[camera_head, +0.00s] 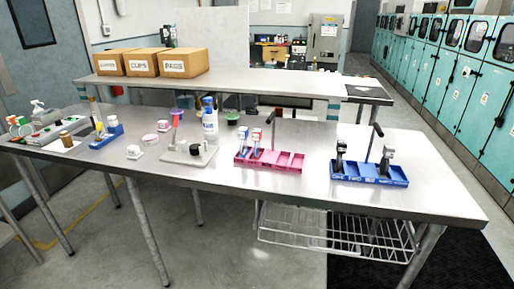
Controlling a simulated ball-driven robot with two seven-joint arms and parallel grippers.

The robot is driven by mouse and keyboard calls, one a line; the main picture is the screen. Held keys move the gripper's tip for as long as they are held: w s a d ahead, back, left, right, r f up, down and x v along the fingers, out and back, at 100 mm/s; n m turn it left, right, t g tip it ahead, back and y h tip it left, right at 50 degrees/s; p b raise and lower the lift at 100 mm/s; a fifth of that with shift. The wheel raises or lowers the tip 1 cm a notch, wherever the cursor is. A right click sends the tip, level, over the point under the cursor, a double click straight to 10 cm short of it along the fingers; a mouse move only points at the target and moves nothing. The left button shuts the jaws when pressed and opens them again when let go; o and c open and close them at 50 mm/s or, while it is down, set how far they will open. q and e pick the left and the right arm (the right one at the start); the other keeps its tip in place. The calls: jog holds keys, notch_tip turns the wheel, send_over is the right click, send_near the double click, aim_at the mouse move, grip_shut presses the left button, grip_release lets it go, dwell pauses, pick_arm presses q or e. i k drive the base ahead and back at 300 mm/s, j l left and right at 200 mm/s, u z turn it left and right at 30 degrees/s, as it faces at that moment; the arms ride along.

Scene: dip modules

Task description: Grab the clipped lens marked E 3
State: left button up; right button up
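No marking E 3 can be read at this size, so I cannot tell which item is the clipped lens. A blue tray (400,182) at the right of the steel table holds two upright dark-and-grey items, a left one (340,153) and a right one (386,160). Other compartments of both trays look empty. Neither of my grippers is in view.
The steel table (320,193) also bears a grey stand (180,155), a white-and-blue bottle (210,122), a small blue rack (105,138) and a small white block (134,152). Labelled cardboard boxes (183,64) stand on a bench behind. The front right of the table is clear.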

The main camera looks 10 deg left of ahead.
aim_at(257, 133)
jog(key=i+j, duration=0.1)
jog(key=i, duration=0.85)
